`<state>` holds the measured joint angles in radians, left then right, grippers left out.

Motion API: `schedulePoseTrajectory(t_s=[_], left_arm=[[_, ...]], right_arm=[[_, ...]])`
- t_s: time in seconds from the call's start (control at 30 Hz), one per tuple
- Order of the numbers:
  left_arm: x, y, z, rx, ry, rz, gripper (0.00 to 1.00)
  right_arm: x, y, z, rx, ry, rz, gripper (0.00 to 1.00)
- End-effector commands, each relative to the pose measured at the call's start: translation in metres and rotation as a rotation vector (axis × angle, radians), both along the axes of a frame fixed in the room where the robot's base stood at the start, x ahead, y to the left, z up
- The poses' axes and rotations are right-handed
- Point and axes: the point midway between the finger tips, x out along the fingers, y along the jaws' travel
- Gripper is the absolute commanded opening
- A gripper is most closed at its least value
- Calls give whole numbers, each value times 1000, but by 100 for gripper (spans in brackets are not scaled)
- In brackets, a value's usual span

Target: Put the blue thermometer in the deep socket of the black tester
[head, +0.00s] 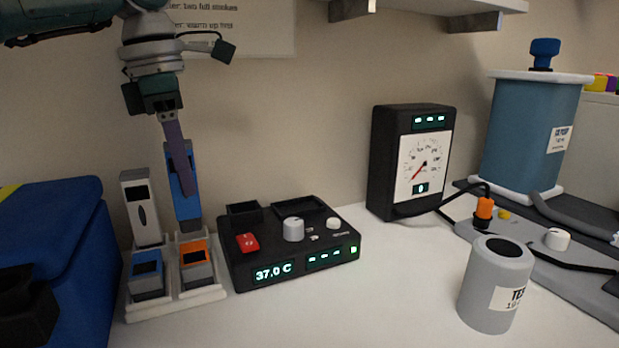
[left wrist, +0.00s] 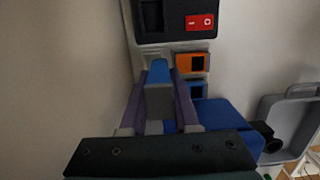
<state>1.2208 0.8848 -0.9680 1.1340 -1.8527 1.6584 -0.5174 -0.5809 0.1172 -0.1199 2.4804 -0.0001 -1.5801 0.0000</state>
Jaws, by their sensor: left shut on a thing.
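My left gripper (head: 183,188) is shut on a tall blue thermometer (head: 180,159) with a grey lower end, held upright over the back right of the white rack (head: 180,306). I cannot tell if its lower end still touches the rack. In the left wrist view the thermometer (left wrist: 159,74) sits between the purple fingers (left wrist: 158,100). The black tester (head: 292,243) stands to the right, reading 37.0 C. It has a small raised socket (head: 243,209) at back left and a wider opening (head: 298,206) beside it; their depths are hidden. My right gripper is not in view.
The rack also holds a white unit (head: 139,207), a blue-topped one (head: 147,270) and an orange-topped one (head: 194,255). A blue box (head: 60,225) stands left. A black dial gauge (head: 385,160) and a grey canister (head: 484,290) stand right. The table before the tester is clear.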

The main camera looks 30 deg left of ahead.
Motion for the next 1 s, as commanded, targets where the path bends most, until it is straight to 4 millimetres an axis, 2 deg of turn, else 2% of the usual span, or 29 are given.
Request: schedulePoseTrajectory(t_s=[0.17, 0.27, 0.4, 0.8, 0.83, 1.0], left_arm=[[9, 12, 1, -2, 2, 4, 0], [8, 12, -20, 0, 6, 0, 0], [8, 12, -29, 1, 3, 0, 0], [8, 12, -36, 1, 2, 0, 0], [8, 12, -36, 1, 2, 0, 32], [8, 12, -35, 0, 2, 0, 51]], right_arm=[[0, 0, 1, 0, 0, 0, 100], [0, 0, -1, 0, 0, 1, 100], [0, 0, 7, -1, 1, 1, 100], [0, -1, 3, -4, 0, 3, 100], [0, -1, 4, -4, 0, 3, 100], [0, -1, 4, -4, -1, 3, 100]])
